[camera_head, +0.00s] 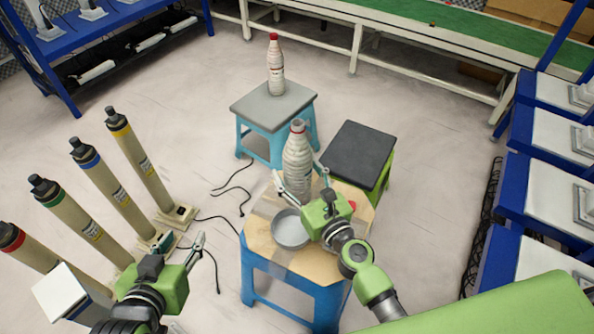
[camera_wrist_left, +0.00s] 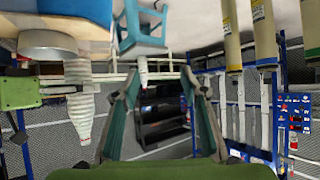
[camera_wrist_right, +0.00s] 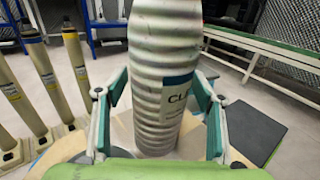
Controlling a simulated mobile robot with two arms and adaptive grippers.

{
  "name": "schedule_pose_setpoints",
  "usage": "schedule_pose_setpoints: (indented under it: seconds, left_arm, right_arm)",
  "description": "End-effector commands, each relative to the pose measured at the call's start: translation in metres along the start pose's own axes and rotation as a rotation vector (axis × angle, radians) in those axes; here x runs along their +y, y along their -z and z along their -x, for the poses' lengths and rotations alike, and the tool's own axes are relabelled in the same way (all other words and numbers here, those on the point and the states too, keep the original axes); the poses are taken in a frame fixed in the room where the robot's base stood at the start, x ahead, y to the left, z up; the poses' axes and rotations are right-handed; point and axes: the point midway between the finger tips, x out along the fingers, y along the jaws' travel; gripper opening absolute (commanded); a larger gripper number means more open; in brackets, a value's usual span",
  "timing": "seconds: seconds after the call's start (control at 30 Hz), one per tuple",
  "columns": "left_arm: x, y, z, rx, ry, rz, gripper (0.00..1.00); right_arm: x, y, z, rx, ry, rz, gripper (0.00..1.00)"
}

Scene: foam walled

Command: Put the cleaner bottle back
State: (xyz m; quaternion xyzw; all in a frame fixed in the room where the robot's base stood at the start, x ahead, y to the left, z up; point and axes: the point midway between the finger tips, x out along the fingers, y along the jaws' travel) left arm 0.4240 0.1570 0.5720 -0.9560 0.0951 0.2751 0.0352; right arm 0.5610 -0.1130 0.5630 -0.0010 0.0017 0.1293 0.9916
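The cleaner bottle (camera_head: 297,158) is a ribbed whitish bottle, upright over the wooden-topped blue table (camera_head: 258,244). In the right wrist view the cleaner bottle (camera_wrist_right: 165,65) fills the middle, with part of a "CL" label showing. My right gripper (camera_head: 298,184) is open with one finger on each side of its lower body. Gaps show along the fingers (camera_wrist_right: 160,115); contact at the tips cannot be told. The bottle also shows in the left wrist view (camera_wrist_left: 79,100). My left gripper (camera_head: 198,250) is open and empty, left of the table; its fingers (camera_wrist_left: 162,90) are spread.
A grey round pan (camera_head: 290,230) sits beside the bottle. A red-capped bottle (camera_head: 275,65) stands on a grey-topped blue stool (camera_head: 250,107). A black-topped green stool (camera_head: 357,150) is close right. Several tall cylinders (camera_head: 95,195) stand left. Floor between them and the table is mostly clear, with cables.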

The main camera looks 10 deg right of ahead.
Motion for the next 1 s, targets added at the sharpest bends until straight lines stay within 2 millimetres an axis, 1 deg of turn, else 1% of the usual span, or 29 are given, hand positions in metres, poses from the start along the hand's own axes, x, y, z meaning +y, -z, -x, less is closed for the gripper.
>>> schedule_pose_setpoints:
  seconds: [0.3,0.37,0.4,0.57,0.6,0.67,0.8,0.87,1.0]
  left_arm:
    - [0.000,-0.001,0.001,-0.011,-0.001,0.000,0.40]
    - [-0.001,-0.009,0.003,-0.047,0.002,0.001,0.40]
    - [-0.002,-0.011,0.002,-0.051,0.003,0.001,0.40]
    - [0.003,0.021,-0.004,0.097,-0.006,0.000,0.40]
    - [0.004,0.030,-0.004,0.137,-0.009,-0.001,0.40]
    - [0.006,0.043,-0.004,0.196,-0.012,-0.001,0.40]
    - [0.009,0.074,0.000,0.334,-0.020,0.000,0.40]
    - [0.011,0.086,0.003,0.392,-0.023,0.000,0.40]
    - [0.015,0.114,0.013,0.529,-0.032,0.002,0.40]
  right_arm:
    - [0.000,-0.002,0.000,0.000,0.000,0.000,0.62]
    - [0.000,-0.003,0.000,0.000,0.000,0.000,0.62]
    - [0.000,-0.001,0.004,0.002,0.000,0.000,0.62]
    - [0.001,0.001,0.032,0.003,-0.001,-0.001,0.62]
    - [0.001,0.001,0.037,0.002,-0.001,-0.001,0.62]
    - [0.000,0.001,0.044,0.001,0.000,-0.001,0.62]
    - [0.000,0.001,0.062,0.002,-0.001,0.000,0.62]
    - [0.000,0.001,0.068,0.001,0.000,0.000,0.62]
    - [0.000,0.001,0.081,0.001,0.000,-0.001,0.62]
